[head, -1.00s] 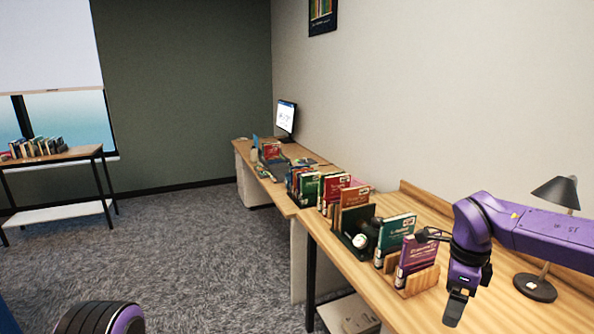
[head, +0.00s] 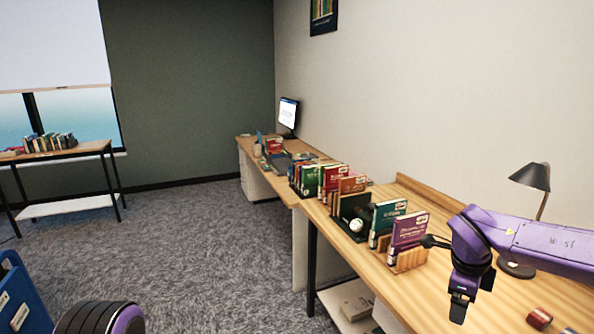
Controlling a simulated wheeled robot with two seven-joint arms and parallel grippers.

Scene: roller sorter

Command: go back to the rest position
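My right arm comes in from the right, and its purple and black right gripper (head: 458,310) points down over the front part of the wooden desk (head: 430,290). No object shows in it, and its fingers are too small and dark to tell whether they are open or shut. A purple and black part of my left arm shows at the bottom left edge; my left gripper is out of view. Books stand in wooden holders along the desk, with a purple-red book (head: 408,230) and a green book (head: 386,218) closest to the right gripper.
A black lamp (head: 532,177) stands behind my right arm. Red-brown cylinders (head: 539,318) lie at the desk's near right. A blue bin or cart (head: 20,295) is at the lower left. A side table (head: 65,153) with books stands by the window. The carpet between is clear.

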